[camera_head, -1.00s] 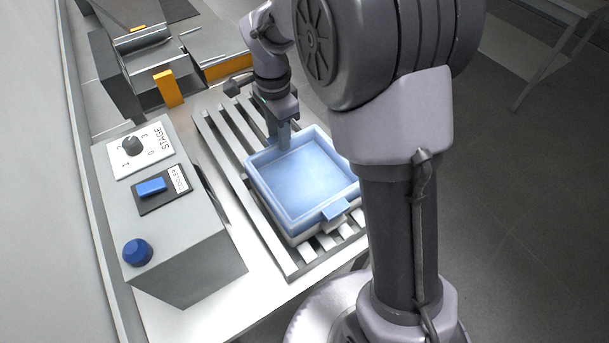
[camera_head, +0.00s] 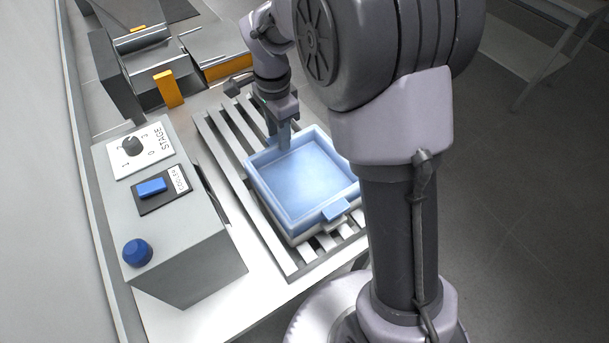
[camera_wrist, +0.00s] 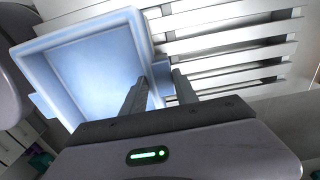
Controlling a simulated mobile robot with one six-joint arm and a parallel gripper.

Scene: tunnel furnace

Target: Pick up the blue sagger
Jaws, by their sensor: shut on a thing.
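The blue sagger (camera_head: 303,176) is a shallow, square, open tray with a raised rim and small side tabs. It sits level over the slatted rack, with a paler grey-white layer (camera_head: 300,236) beneath it. I cannot tell whether there is a gap under it. My gripper (camera_head: 283,142) points down at its far edge. In the wrist view, the sagger (camera_wrist: 97,65) fills the upper left, and the two fingers of my gripper (camera_wrist: 160,85) straddle its tab, shut on it. The fingertips are partly hidden in the head view. The sagger looks empty.
The slatted rack (camera_head: 222,128) runs under the sagger on a white table (camera_head: 182,318). A grey control box (camera_head: 190,262) with a dial, a blue switch and a blue knob stands to the left. Machinery with orange parts (camera_head: 168,89) is behind. Open floor lies right.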

